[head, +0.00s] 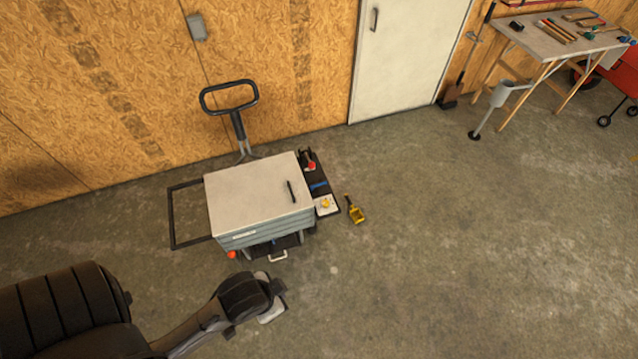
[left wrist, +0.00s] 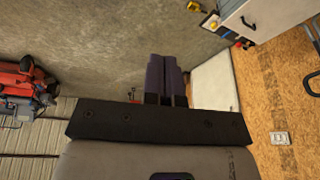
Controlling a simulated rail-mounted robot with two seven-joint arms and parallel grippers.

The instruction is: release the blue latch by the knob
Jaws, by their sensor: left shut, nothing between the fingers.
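A small blue piece (head: 319,186), which looks like the latch, lies on the black side shelf of the grey cart (head: 255,195). A red knob-like part (head: 311,166) is behind it and a white plate with a yellow part (head: 326,205) is in front. Whether the blue piece has its own knob is too small to tell. My left arm comes in at the lower left, its end well in front of the cart and apart from it. In the left wrist view my left gripper (left wrist: 164,60) is shut and empty, over bare floor. My right gripper is not in view.
A yellow tool (head: 355,210) lies on the floor right of the cart. A black handle (head: 230,98) stands behind the cart, near the wooden wall. A white door (head: 408,60) and a workbench (head: 560,38) are farther back.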

